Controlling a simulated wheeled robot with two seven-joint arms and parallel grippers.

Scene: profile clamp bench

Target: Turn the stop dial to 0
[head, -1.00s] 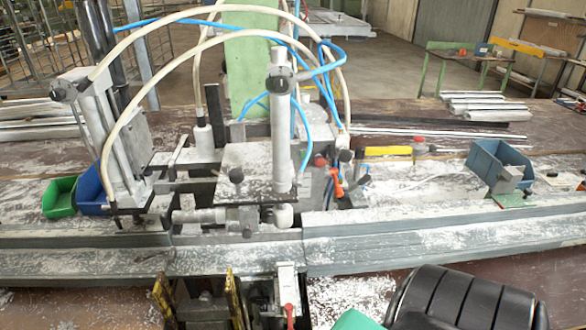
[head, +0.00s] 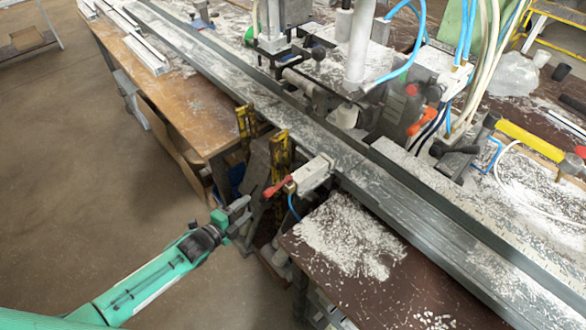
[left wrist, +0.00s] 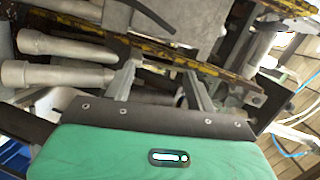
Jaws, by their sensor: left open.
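I cannot make out a stop dial or its markings in either view. My left gripper (head: 240,214) is open and empty, low in front of the bench, left of the white box with a red lever (head: 283,186). In the left wrist view its two fingers (left wrist: 160,78) stand apart with nothing clearly between them. Behind them are a yellow-edged bar (left wrist: 75,8) and grey rounded cylinders (left wrist: 60,60), apparently under the bench. My right gripper is not in view.
A long grey profile rail (head: 350,165) runs diagonally along the bench. Yellow uprights (head: 281,150) stand at its front edge. A yellow-handled hammer (head: 530,140) lies at right. White chips cover a brown board (head: 345,235).

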